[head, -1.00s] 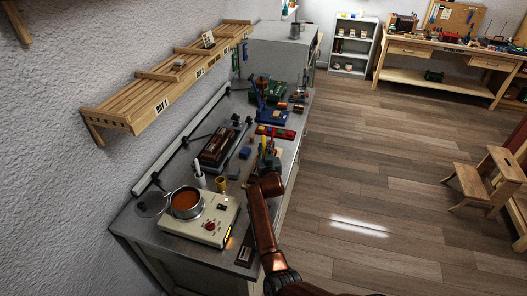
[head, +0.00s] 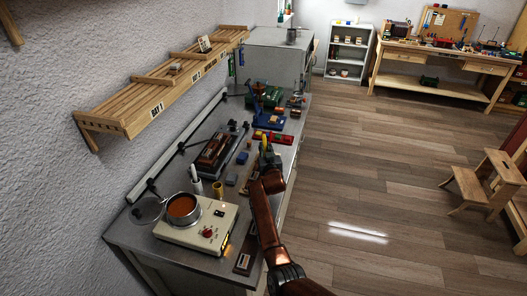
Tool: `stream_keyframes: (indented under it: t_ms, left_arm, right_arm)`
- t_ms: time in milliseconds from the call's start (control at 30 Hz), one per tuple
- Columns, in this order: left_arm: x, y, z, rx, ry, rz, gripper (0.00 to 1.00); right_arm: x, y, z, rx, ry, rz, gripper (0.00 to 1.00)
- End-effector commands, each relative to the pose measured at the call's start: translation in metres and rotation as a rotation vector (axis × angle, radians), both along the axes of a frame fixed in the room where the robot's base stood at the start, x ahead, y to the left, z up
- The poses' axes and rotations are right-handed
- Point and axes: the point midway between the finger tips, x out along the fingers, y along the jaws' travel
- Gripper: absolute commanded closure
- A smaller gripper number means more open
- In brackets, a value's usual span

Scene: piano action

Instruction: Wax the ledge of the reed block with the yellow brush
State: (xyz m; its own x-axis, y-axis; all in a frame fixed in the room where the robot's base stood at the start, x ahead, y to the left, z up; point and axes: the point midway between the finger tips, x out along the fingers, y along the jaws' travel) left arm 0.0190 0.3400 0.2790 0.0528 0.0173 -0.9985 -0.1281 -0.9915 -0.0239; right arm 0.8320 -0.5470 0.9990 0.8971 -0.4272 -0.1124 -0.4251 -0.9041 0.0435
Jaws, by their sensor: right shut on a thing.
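My right gripper (head: 267,160) is over the right edge of the steel bench, seen mostly from behind. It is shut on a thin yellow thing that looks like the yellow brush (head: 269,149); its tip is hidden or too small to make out. The block that looks like the reed block (head: 214,147) is reddish brown and sits in a dark holder on the bench, left of my right gripper and apart from it. Its ledge is too small to make out. A pot of orange-brown liquid (head: 182,207) stands on a cream heater (head: 205,233) at the near end. My left gripper is not in view.
A white upright thing (head: 195,175) and a yellow-brown cup (head: 218,189) stand between pot and block. A small blue block (head: 231,179) lies nearby. Red and blue parts (head: 270,124) fill the far bench. A slatted wooden shelf (head: 160,95) hangs above its left side.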

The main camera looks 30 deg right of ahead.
Motion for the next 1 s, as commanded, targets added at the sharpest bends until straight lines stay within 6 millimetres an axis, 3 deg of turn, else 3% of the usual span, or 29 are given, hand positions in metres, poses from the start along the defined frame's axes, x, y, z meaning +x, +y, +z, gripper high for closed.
stream_keyframes:
  t_ms: [367,767,1000]
  left_arm:
    - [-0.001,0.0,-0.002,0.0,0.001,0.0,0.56]
    - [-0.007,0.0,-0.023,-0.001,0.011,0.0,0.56]
    - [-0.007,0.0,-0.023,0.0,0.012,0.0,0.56]
  right_arm:
    - [0.002,-0.002,0.0,0.0,0.0,0.0,1.0]
    - [0.022,-0.025,-0.004,0.0,0.001,0.0,1.0]
    - [0.024,-0.028,-0.001,0.001,0.0,0.0,1.0]
